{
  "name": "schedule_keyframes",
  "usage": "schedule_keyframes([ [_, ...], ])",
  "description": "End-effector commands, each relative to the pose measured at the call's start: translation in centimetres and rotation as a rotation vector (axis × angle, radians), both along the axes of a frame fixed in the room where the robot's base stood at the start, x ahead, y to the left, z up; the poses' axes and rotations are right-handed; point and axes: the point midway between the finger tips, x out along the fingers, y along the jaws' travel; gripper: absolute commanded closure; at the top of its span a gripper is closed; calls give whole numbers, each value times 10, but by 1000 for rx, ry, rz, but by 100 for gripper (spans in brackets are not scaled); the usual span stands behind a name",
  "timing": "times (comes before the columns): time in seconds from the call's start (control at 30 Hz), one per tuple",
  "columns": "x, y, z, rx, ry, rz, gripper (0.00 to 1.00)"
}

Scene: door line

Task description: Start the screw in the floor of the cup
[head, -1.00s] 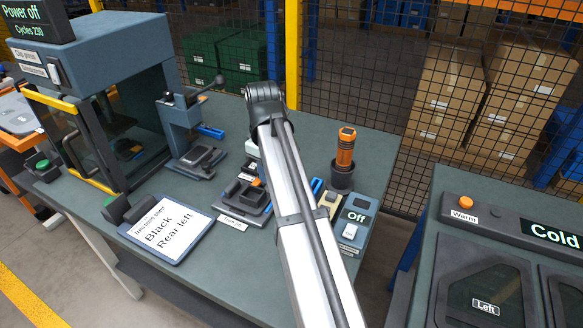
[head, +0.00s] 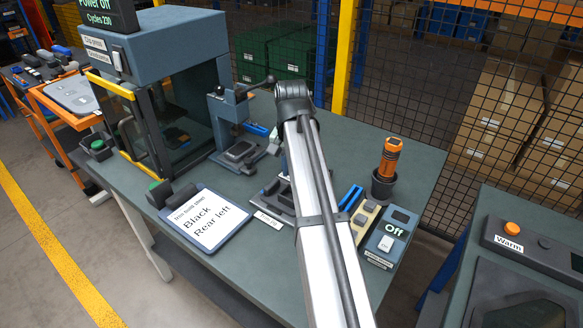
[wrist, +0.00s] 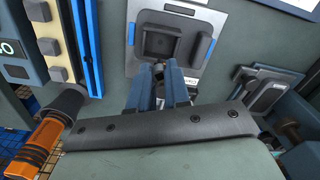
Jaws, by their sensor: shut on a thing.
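The cup (wrist: 160,43) is a dark, square-rimmed recess in a light grey plate with blue tabs, upper middle of the wrist view. My gripper (wrist: 160,86) is just in front of it in that picture, its two blue-grey fingers close together. They are shut on a small dark and silvery piece, which looks like the screw (wrist: 159,76); the fingers hide most of it. I cannot tell whether its tip touches the cup floor. In the head view my arm hides the gripper and most of the fixture (head: 277,196).
An orange screwdriver (head: 390,157) stands in a dark holder (head: 382,186) at the right. Beside it are a beige slotted strip (head: 364,216), a blue bar (head: 351,197) and a box reading "Off" (head: 388,240). A sign reading "Black Rear left" (head: 207,220), a hand press (head: 232,130) and a guarded press (head: 165,90) stand left.

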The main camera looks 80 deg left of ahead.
Motion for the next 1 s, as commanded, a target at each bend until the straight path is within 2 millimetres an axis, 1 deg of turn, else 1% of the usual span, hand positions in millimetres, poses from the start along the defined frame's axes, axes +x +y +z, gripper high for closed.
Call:
schedule_keyframes([
  [0.1,0,0,0,1,0,-140,100],
  [0.2,0,0,0,2,0,-236,100],
  [0.4,0,0,0,2,-1,-348,100],
  [0.67,0,0,-6,2,-1,-372,100],
  [1.0,0,0,-31,1,0,-370,100],
])
